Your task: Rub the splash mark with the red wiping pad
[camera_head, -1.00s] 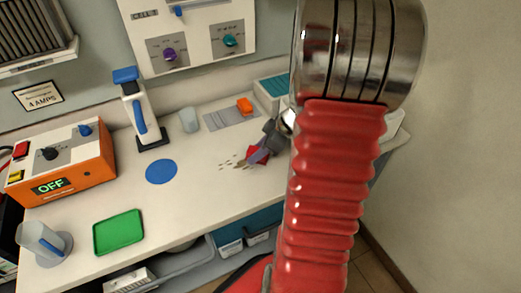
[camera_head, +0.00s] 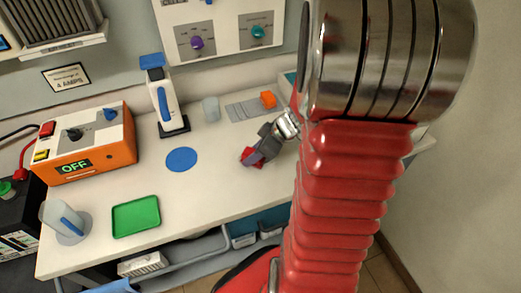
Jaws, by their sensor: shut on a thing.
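My gripper (camera_head: 260,151) is shut on the red wiping pad (camera_head: 247,157), at the right part of the white bench. The pad is low at the bench top and looks to touch it, though the contact is hard to see. Only a small part of the pad shows past the dark fingers. The splash mark is not visible now; the pad and fingers cover the area where it showed earlier. I cannot tell whether any of it is left beneath them.
A blue disc (camera_head: 181,159) and green tray (camera_head: 136,216) lie left on the bench (camera_head: 205,190). An orange box (camera_head: 85,146) reads OFF.

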